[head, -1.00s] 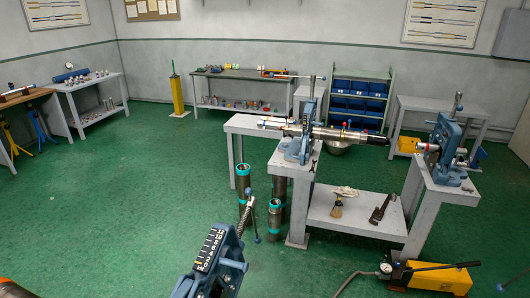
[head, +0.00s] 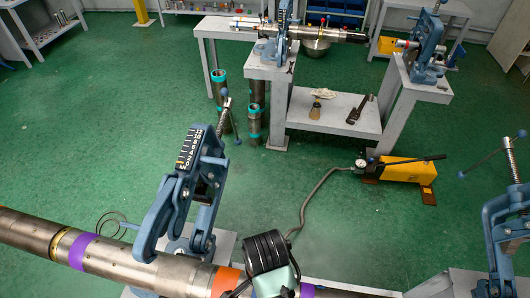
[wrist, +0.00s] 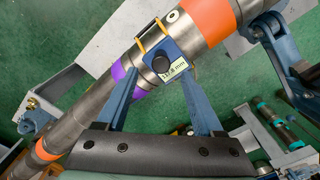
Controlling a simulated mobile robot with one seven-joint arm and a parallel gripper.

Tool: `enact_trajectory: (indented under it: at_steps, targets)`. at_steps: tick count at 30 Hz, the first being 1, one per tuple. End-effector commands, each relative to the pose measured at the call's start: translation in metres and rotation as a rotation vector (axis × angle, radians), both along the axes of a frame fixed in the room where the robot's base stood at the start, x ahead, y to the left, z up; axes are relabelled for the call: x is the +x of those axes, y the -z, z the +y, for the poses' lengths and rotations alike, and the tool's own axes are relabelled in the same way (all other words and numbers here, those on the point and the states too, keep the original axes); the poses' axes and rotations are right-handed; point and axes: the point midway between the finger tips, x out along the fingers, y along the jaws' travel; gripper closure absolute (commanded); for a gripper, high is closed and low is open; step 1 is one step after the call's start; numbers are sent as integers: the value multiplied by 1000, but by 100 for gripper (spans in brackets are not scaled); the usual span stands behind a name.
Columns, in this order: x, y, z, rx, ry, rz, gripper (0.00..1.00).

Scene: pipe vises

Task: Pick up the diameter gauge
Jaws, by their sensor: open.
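The diameter gauge (wrist: 178,72) shows in the wrist view as a small blue block with a white millimetre label, a round black knob and thin yellow prongs. It lies over the steel pipe, by the orange band. My gripper (wrist: 157,78) is open, its two blue fingers reaching to either side of the block. I cannot tell whether they touch it. In the head view my dark wrist (head: 268,252) is over the pipe (head: 130,262), and the gauge cannot be made out there.
A blue pipe vise (head: 190,190) clamps the pipe left of my wrist. Another vise (head: 508,225) stands at the right edge. A yellow hand pump (head: 395,171) with a hose sits on the floor. A grey workbench (head: 335,113) stands behind, with open green floor at left.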

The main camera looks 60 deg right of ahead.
Motion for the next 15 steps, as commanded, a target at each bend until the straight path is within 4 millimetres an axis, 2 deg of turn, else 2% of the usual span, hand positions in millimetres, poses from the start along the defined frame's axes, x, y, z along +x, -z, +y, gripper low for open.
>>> enact_trajectory:
  at_steps: [5, 12, 15]
  targets:
    - [0, 11, 1, 2, -1, 2, 31]
    - [1, 43, 3, 1, 0, 2, 31]
    - [1, 51, 3, 0, -1, -1, 31]
